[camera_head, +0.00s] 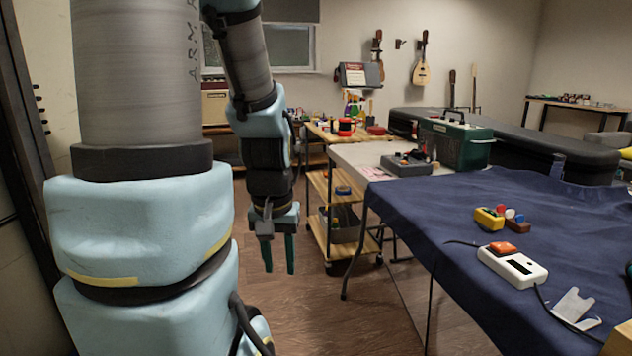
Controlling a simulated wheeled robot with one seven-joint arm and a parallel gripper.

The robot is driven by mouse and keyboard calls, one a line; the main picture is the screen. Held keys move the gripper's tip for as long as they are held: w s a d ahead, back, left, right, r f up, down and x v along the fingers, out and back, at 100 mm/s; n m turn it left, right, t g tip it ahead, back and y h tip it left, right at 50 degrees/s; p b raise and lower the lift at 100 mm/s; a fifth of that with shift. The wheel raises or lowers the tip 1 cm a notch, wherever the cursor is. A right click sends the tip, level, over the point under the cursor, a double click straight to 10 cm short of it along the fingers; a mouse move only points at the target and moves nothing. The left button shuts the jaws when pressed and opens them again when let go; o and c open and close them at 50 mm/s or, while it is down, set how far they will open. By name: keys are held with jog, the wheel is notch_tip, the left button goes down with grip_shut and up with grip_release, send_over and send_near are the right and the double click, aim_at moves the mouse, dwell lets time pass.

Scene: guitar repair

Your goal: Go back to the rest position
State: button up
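My gripper (279,262) hangs in the air in the camera_head view, pointing down, left of the workbench and in front of a wooden cart. Its two thin greenish fingers are apart, with a gap between them, and nothing shows in that gap. My arm's pale blue and grey links fill the left of the view. The gripper is clear of the blue-covered table (410,208) and touches nothing that I can see.
The table bears a white device with an orange top (512,265), a yellow block (488,218) and a grey notched piece (575,308). The wooden cart (318,182) stands behind the gripper. Bare wooden floor (310,315) lies below it. A green toolbox (456,143) stands further back.

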notch_tip(320, 180, up, 21)
jog(key=p, duration=1.9)
